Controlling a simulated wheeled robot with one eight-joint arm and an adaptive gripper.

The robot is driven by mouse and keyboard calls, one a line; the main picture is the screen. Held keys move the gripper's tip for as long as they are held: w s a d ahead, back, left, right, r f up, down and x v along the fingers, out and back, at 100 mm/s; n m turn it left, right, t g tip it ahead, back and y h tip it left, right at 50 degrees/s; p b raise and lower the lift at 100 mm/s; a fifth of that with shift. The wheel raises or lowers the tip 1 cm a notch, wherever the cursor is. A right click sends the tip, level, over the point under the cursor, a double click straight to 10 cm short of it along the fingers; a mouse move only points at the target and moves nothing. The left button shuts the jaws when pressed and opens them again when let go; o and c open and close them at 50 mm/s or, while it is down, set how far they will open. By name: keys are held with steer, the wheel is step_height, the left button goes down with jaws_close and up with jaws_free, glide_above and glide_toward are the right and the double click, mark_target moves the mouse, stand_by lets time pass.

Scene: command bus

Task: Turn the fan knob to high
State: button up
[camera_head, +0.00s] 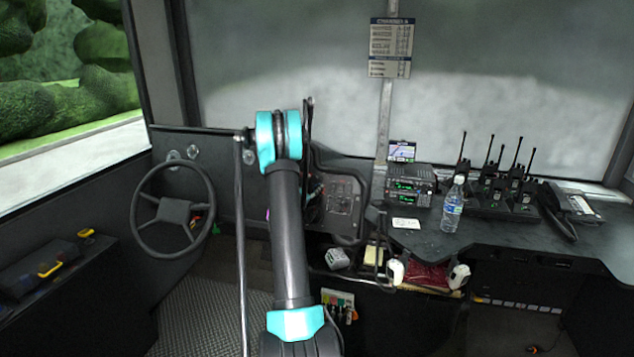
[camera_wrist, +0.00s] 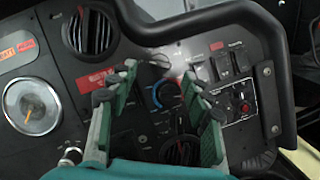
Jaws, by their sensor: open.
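The dark dashboard panel (camera_wrist: 60,62) fills most of the wrist view. A round dial with a blue and red arc (camera_wrist: 166,93) shows on it between my fingers; this looks like a temperature or fan control, but its labels are too small to read. My gripper (camera_wrist: 159,72) is open, with its green-and-grey fingers on either side of the dial. I cannot tell whether the fingers touch the panel. Other small round controls lie below the dial, partly hidden by the fingers. In the head view the panel (camera_head: 342,205) shows right of my arm, which hides my gripper.
A black curved grab bar (camera_wrist: 205,18) runs over the top and right of the panel. The steering wheel (camera_head: 174,210) is left. Radios (camera_head: 412,187) and a water bottle (camera_head: 452,205) stand right.

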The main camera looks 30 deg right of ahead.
mark_target(319, 179)
steer(key=shift+x, duration=2.15)
jaws_close()
